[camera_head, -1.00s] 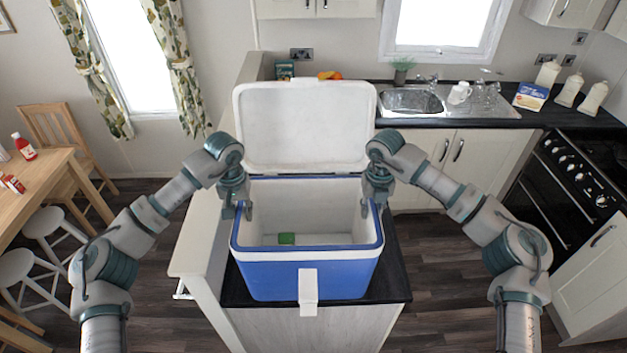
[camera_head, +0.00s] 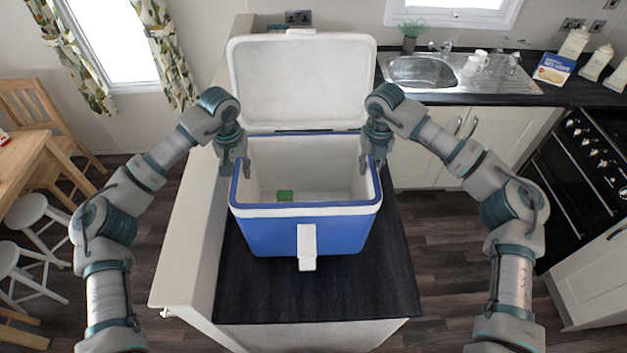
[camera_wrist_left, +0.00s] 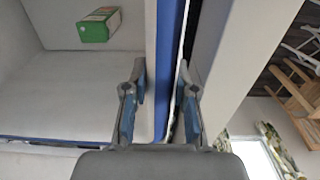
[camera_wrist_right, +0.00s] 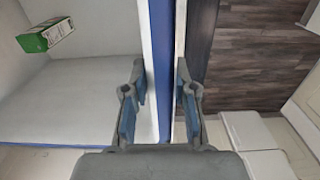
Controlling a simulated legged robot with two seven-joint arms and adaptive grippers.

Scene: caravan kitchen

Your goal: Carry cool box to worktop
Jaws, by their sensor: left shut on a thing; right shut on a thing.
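The blue cool box (camera_head: 275,232) with a white rim stands over the dark worktop (camera_head: 310,295), its white lid (camera_head: 303,82) open and leaning back. I cannot tell whether its base touches the worktop. A small green carton (camera_head: 285,196) lies inside; it also shows in the left wrist view (camera_wrist_left: 97,27) and the right wrist view (camera_wrist_right: 45,36). My left gripper (camera_head: 240,178) is shut on the box's left wall, one finger inside and one outside. My right gripper (camera_head: 373,176) is shut on the right wall in the same way.
A raised cream ledge (camera_head: 192,235) runs along the worktop's left side. Bare worktop lies in front of the box. The sink (camera_head: 422,72) and black cooker (camera_head: 585,180) are at the right. A wooden table and white stools (camera_head: 30,210) stand at the left.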

